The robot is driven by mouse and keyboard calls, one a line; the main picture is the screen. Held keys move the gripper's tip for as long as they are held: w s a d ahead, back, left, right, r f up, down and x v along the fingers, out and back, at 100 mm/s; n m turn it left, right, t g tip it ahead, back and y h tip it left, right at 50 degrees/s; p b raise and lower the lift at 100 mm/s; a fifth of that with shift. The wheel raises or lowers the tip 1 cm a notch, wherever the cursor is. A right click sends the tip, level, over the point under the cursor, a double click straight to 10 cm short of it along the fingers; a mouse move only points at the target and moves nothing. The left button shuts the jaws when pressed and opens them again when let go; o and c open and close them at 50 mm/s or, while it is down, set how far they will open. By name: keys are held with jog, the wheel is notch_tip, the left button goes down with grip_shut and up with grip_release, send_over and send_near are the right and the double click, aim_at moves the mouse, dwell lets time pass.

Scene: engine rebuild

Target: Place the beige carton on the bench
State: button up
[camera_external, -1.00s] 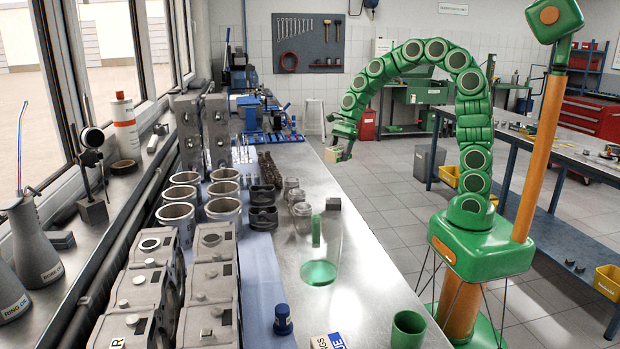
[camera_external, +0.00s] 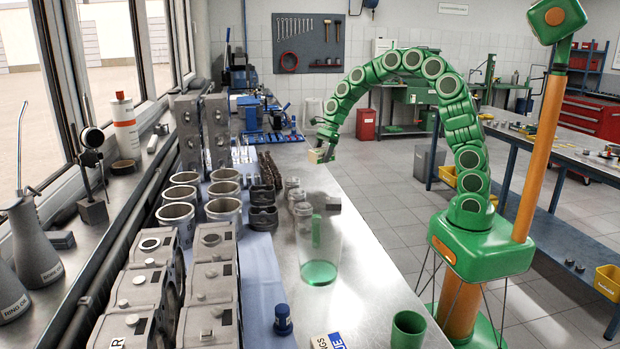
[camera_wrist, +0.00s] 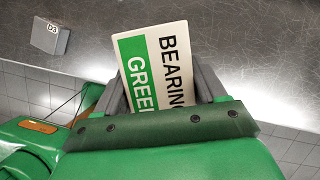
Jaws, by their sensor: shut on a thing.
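The beige carton (camera_external: 319,155) is held in my gripper (camera_external: 322,150) above the bench (camera_external: 345,215), near its right edge. In the wrist view the carton (camera_wrist: 160,65) shows a cream face with a green band and the words "BEARING" and "GREE…", partly hidden by my gripper. The grey jaws (camera_wrist: 205,82) are shut on its two sides. The carton looks raised off the bench top, but the exact gap cannot be told.
A grey block (camera_wrist: 50,36) marked "D3" lies on the bench. A clear vessel with a green base (camera_external: 319,271) and a green cup (camera_external: 408,329) stand nearer the camera. Piston parts (camera_external: 303,215) and cylinder liners (camera_external: 222,207) fill the bench's left side. Bare metal lies along the right.

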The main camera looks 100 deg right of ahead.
send_over(305, 181)
jog(key=s, duration=0.2)
jog(key=f, duration=0.6)
jog(key=shift+w+d+f, duration=0.25)
jog(key=shift+d, duration=0.1)
jog(key=shift+w+d+f, duration=0.1)
jog(key=shift+f, duration=1.55)
jog(key=shift+f, duration=0.2)
jog(key=o, duration=1.2)
